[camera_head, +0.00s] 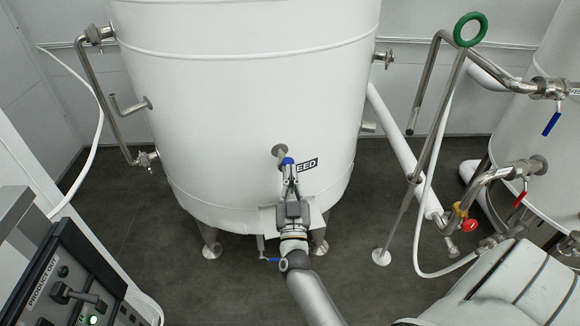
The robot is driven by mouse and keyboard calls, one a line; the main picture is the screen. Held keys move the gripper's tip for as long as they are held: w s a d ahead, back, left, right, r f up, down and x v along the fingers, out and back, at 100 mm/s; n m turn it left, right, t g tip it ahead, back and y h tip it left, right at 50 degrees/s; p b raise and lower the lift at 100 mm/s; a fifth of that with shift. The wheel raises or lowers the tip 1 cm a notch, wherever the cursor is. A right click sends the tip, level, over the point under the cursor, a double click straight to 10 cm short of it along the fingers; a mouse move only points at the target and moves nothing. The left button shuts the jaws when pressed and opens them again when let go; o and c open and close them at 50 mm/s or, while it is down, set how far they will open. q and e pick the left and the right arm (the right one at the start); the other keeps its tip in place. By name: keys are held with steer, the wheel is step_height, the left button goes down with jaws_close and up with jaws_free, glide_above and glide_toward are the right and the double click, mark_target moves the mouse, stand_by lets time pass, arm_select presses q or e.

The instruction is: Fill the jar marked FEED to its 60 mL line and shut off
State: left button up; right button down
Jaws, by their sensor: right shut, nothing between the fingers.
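A large white tank (240,90) stands in the middle on metal legs. A label (306,165) on its lower front reads "EED", its left end covered. A short metal spout (279,151) with a blue part (288,161) sticks out beside the label. My right gripper (289,174) is shut and empty, its fingertips at or just in front of the blue part; I cannot tell if they touch. A pale shelf (268,219) shows behind my gripper. I make out no jar or 60 mL line; my gripper and arm cover part of this area. My left gripper is not in view.
A control panel (75,285) labelled "PRODUCT OUT" is at lower left. At right are a stand with a green ring (470,29), a blue-handled valve (551,123), a red-handled valve (521,199) and another tank (545,165). Dark floor (370,255) is open right of my arm.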

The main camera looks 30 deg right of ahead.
steer(key=shift+b+v, duration=0.35)
steer(key=shift+v, duration=1.75)
steer(key=a+f+n+g+y, duration=0.15)
steer(key=a+f+y, duration=0.25)
steer(key=f, duration=0.5)
steer(key=a+f+n+y, duration=0.3)
steer(key=a+f+y, duration=0.1)
steer(key=f, duration=0.5)
steer(key=s+a+f+n+g+y, duration=0.1)
steer(key=s+a+f+g+y, duration=0.2)
steer(key=f, duration=0.5)
steer(key=s+a+f+n+g+y, duration=0.1)
steer(key=s+f+n+g, duration=0.1)
steer(key=s+f, duration=0.5)
steer(key=s+a+f+g, duration=0.1)
steer(key=s+f+g, duration=0.5)
steer(key=s+f, duration=0.7)
steer(key=s+d+f+g, duration=0.2)
steer(key=s+f, duration=0.1)
steer(key=s, duration=0.7)
steer(key=s+d+f+n+g, duration=0.1)
steer(key=s+d+f+g, duration=0.1)
steer(key=s, duration=0.8)
step_height(320, 180, down, 2)
steer(key=shift+s+d+f+g, duration=0.2)
steer(key=shift+s+d+g, duration=0.1)
steer(key=shift+g, duration=0.35)
